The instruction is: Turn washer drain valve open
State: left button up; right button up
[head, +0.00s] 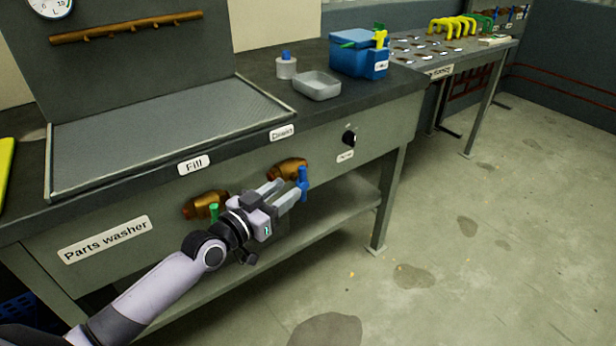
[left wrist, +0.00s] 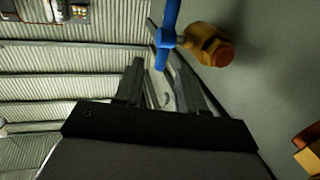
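The drain valve is a brass fitting (head: 287,168) on the front of the parts washer, below a label (head: 283,131) that appears to read Drain. Its blue handle (head: 303,180) hangs roughly upright at the fitting's right end. My left gripper (head: 290,191) is at the handle with its fingers apart. In the left wrist view the blue handle (left wrist: 170,28) reaches down to the gap between the fingertips (left wrist: 159,66); contact cannot be told. The brass body (left wrist: 207,45) is right of the handle there. My right gripper is not in view.
A second brass valve (head: 203,204) with a green handle (head: 214,212) is left, below the Fill label (head: 194,165). A black knob (head: 349,138) is right on the panel. A lower shelf (head: 335,207) runs beneath. The floor (head: 480,240) at right is clear.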

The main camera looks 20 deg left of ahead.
aim_at(300, 178)
pick_arm(q)
jog(key=shift+w+r, duration=0.1)
jog(key=shift+w, duration=0.4)
jog(key=shift+b+x, duration=0.8)
jog(key=shift+x, duration=2.3)
jog(key=c, duration=0.6)
grip_shut()
